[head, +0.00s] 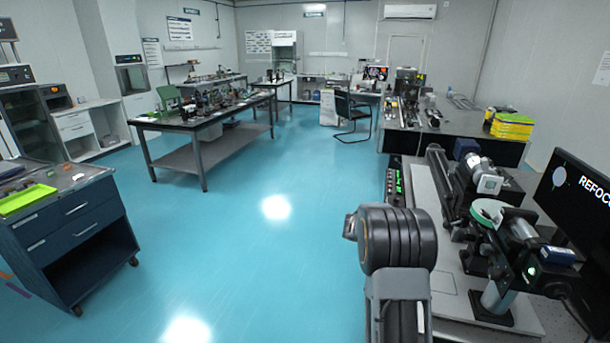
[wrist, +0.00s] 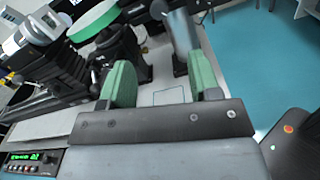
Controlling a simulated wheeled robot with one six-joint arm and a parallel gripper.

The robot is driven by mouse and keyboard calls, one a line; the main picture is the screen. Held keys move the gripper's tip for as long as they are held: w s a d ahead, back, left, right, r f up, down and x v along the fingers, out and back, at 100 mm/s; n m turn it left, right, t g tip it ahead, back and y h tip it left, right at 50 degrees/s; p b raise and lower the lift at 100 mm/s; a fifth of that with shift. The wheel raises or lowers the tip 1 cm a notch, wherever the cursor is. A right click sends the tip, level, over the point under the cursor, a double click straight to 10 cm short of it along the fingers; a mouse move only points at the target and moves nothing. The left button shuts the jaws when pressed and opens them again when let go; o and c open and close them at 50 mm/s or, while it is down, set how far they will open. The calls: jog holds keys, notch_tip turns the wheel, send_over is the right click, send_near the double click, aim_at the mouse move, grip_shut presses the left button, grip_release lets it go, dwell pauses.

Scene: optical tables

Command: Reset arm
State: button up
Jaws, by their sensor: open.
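My gripper (wrist: 162,85) shows in the wrist view with its two green fingers apart and nothing between them. Behind and between the fingers is the light table top (wrist: 168,97), with a thin square outline on it. In the head view my arm rises at the bottom centre, beside the right-hand optical table (head: 445,290). My gripper cannot be made out clearly in the head view.
Optical equipment with a green disc (head: 487,212) stands on the right table, close to my arm; the green disc also shows in the wrist view (wrist: 95,20). A monitor (head: 580,205) is at far right. A blue cabinet (head: 75,235) stands left. The blue floor between is clear.

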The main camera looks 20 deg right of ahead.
jog(key=s+a+f+m+t+y, duration=0.25)
jog(key=a+f+y, duration=0.2)
jog(key=f, duration=0.35)
jog(key=s+a+m+t+y, duration=0.2)
jog(key=a+m+t+y, duration=0.15)
jog(key=a, duration=0.35)
jog(key=s+a+r+m+t+y, duration=0.1)
jog(key=a+r+t+y, duration=0.1)
jog(key=a, duration=0.4)
jog(key=s+a+r+t+y, duration=0.2)
jog(key=a+r+t, duration=0.1)
jog(key=a, duration=0.4)
jog(key=s+a+r+m+t+y, duration=0.1)
jog(key=a+r+t+y, duration=0.1)
jog(key=a, duration=0.4)
jog(key=shift+s+a+r+m+t+y, duration=0.2)
jog(key=shift+s+a+m+t+y, duration=0.15)
jog(key=shift+t, duration=0.45)
jog(key=shift+a+r+t, duration=0.3)
jog(key=shift+a+r, duration=0.05)
jog(key=shift+r, duration=0.25)
jog(key=shift+c, duration=0.3)
